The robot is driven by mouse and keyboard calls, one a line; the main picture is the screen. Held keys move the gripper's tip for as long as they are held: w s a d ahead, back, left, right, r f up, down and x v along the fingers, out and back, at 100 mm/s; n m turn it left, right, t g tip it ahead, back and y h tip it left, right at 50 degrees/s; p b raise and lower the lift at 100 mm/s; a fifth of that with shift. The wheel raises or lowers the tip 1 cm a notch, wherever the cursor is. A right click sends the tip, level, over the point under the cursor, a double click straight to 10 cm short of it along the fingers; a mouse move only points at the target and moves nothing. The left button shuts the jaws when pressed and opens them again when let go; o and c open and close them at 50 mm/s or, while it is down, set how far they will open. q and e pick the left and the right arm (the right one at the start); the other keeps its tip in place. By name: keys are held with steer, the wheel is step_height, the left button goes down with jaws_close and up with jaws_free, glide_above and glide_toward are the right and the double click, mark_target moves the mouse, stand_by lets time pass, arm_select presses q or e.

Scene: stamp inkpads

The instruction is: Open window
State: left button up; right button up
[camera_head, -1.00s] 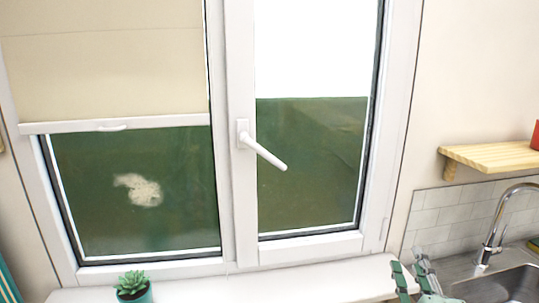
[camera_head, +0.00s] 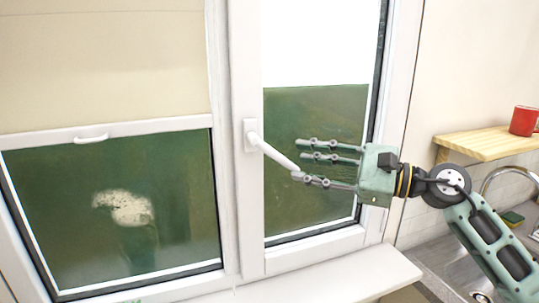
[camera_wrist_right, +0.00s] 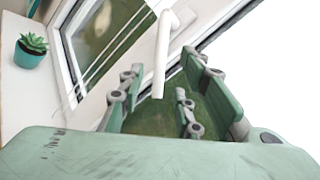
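The white-framed window (camera_head: 245,220) fills most of the head view, and its right sash looks closed in its frame. Its white handle (camera_head: 272,150) slants down to the right from the middle post. My right gripper (camera_head: 312,163) points left, its fingers spread and open, with the lower fingertips at the free end of the handle. In the right wrist view the handle (camera_wrist_right: 162,55) runs into the space between the open fingers (camera_wrist_right: 155,100). I cannot tell whether any finger touches it. My left gripper is not in view.
A white sill (camera_head: 330,283) runs below the window. In the right wrist view a succulent in a teal pot (camera_wrist_right: 29,52) stands on it. A wooden shelf (camera_head: 485,146) with a red mug (camera_head: 523,121) and a sink (camera_head: 465,275) are at the right.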

mark_target(286, 161)
steer(key=p+x, duration=0.2)
steer(key=x, duration=0.4)
steer(key=shift+a+r+p, duration=0.1)
steer(key=shift+a+p, duration=0.05)
steer(key=shift+p, duration=0.15)
steer(key=shift+d, duration=0.2)
jaws_close()
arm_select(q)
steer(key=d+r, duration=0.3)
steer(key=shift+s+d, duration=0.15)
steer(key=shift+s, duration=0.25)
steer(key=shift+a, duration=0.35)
